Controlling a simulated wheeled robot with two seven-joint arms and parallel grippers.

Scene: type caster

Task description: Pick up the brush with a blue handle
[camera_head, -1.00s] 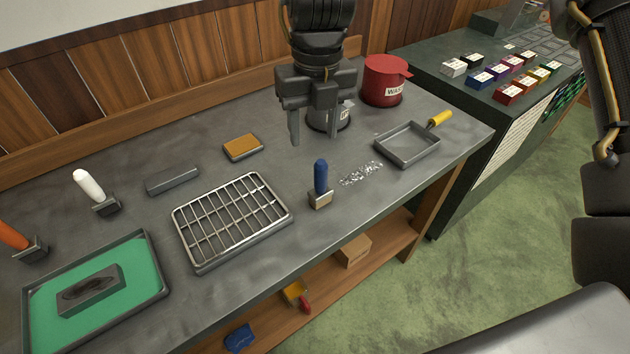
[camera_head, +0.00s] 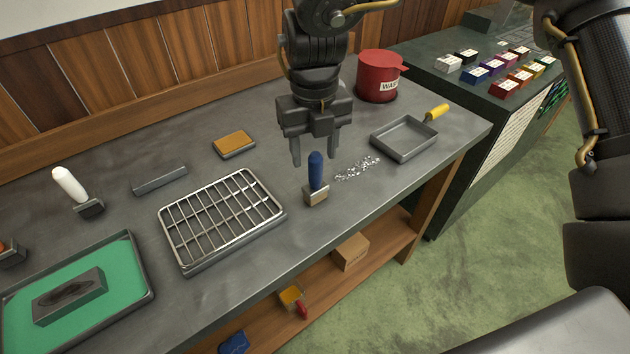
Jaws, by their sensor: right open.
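The brush with a blue handle (camera_head: 316,172) stands upright on the grey bench, its handle up and its block-shaped head (camera_head: 316,195) down, just right of the wire rack. My right gripper (camera_head: 313,160) points down from above, with its two fingers apart. The fingertips appear beside and behind the top of the blue handle; I cannot tell whether they touch it. Nothing is held. A brush with a white handle (camera_head: 70,185) stands tilted at the left. My left gripper is not in view.
The wire rack (camera_head: 222,218) lies left of the brush. A dustpan (camera_head: 404,140) with a yellow handle and silvery scraps (camera_head: 357,169) lie to the right. A red waste bin (camera_head: 379,78) stands behind. A green-lined tray (camera_head: 128,262) is at the front left.

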